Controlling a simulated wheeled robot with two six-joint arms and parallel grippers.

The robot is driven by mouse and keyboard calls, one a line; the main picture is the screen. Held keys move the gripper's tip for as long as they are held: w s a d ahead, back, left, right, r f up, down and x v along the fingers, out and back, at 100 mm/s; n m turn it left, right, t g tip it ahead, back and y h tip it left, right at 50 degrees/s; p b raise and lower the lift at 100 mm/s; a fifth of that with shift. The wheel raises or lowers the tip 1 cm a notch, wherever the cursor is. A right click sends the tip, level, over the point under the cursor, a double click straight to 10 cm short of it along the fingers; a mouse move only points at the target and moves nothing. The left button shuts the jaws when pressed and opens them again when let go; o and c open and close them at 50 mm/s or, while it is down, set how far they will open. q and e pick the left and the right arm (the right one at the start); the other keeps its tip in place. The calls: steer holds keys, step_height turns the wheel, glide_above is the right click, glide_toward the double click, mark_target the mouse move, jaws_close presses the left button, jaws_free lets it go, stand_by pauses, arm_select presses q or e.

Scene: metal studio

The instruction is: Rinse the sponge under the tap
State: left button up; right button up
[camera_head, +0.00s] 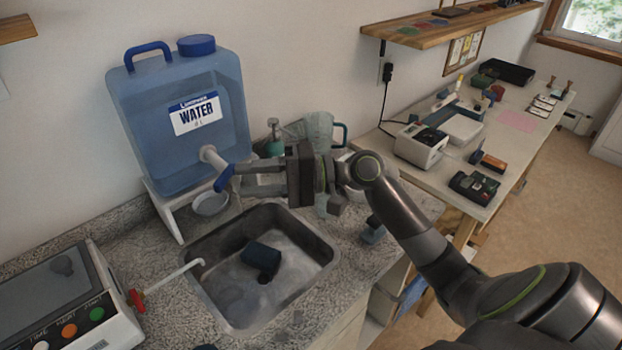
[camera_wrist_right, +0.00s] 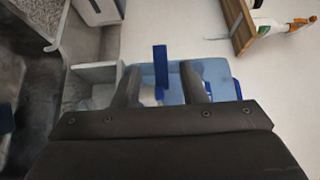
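The sponge (camera_head: 262,256) is a dark blue block lying on the floor of the metal sink (camera_head: 312,262). The tap (camera_head: 212,158) is a white spout with a blue lever (camera_head: 224,179) low on the blue water container (camera_head: 135,115). My right gripper (camera_head: 240,178) is at the lever, with its fingers pointing towards the container. In the right wrist view the fingers (camera_wrist_right: 159,72) are apart, with the blue lever (camera_wrist_right: 160,58) showing in the gap. I cannot tell whether they touch it. My left gripper is not in view.
A small metal bowl (camera_head: 210,203) is below the tap. A white spout (camera_head: 175,274) with a red handle reaches over the sink's left edge from a box with buttons (camera_head: 75,310). A clear jug (camera_head: 318,130) and a green bottle (camera_head: 273,140) stand behind my right gripper.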

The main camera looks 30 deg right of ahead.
steer(key=b+v, duration=0.2)
steer(key=v, duration=0.8)
steer(key=shift+b, duration=0.3)
stand_by(0.9)
steer(key=shift+c, duration=0.6)
steer(key=shift+w+r, duration=0.1)
